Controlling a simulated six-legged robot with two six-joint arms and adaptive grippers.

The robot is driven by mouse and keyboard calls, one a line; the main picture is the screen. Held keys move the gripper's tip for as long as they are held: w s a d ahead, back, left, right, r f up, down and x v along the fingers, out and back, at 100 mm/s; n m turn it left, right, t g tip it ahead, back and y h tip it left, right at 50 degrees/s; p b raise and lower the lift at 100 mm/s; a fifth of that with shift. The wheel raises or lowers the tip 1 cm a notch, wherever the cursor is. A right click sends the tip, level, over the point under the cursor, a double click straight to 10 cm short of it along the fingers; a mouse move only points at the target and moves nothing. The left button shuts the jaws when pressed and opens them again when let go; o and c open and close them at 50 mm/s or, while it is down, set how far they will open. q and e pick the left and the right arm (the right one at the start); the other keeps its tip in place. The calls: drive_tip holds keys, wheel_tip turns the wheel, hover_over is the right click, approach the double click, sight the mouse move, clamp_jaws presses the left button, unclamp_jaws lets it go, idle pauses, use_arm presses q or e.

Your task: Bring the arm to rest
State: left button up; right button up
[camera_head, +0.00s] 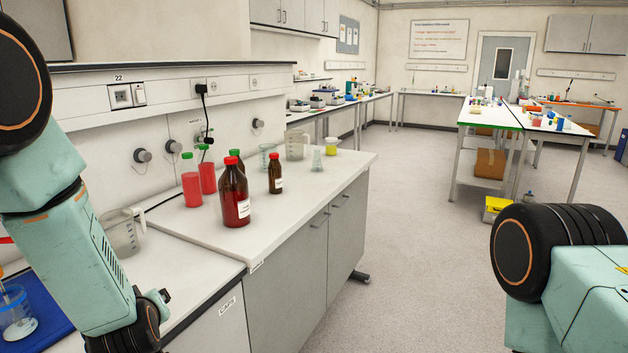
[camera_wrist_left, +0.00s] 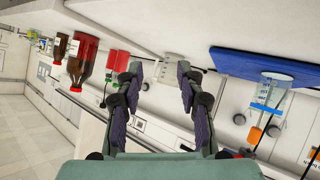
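My left arm comes in from the left in the head view and hangs over the bench, with its lower end at the bottom edge; its fingers do not show there. In the left wrist view, which is upside down, my left gripper (camera_wrist_left: 159,74) is open, its two dark fingers apart with nothing held between them. A clear jug (camera_head: 121,232) stands on the bench beside the arm; it also shows beyond the fingertips in the left wrist view (camera_wrist_left: 171,69). Only the upper part of my right arm shows at the right of the head view; its gripper is out of view.
A large brown bottle (camera_head: 235,198), a small brown bottle (camera_head: 275,175) and red bottles (camera_head: 191,182) stand on the raised bench (camera_head: 290,215). A blue mat (camera_head: 50,322) with a beaker (camera_head: 16,310) lies at lower left. The floor (camera_head: 410,260) right of the bench is clear.

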use_arm(q)
drive_tip(key=s+d+f+m+g+h+b, duration=0.1)
drive_tip(key=s+d+f+m+g+b, duration=0.1)
drive_tip(key=s+f, duration=0.8)
drive_tip(key=s+d+f+m+g+h+b, duration=0.2)
drive_tip(key=s+f+g, duration=0.3)
drive_tip(key=s+f, duration=0.6)
drive_tip(key=s+d+f+m+g+h+b, duration=0.1)
drive_tip(key=s+d+f+m+g+b, duration=0.2)
drive_tip(key=s+f, duration=0.7)
drive_tip(key=s+d+m+b, duration=0.1)
drive_tip(key=s, duration=0.5)
drive_tip(key=shift+s+d+f+g+h, duration=0.15)
drive_tip(key=shift+s+d+g+h, duration=0.1)
drive_tip(key=shift+g+h, duration=0.15)
drive_tip(key=shift+s+a, duration=0.15)
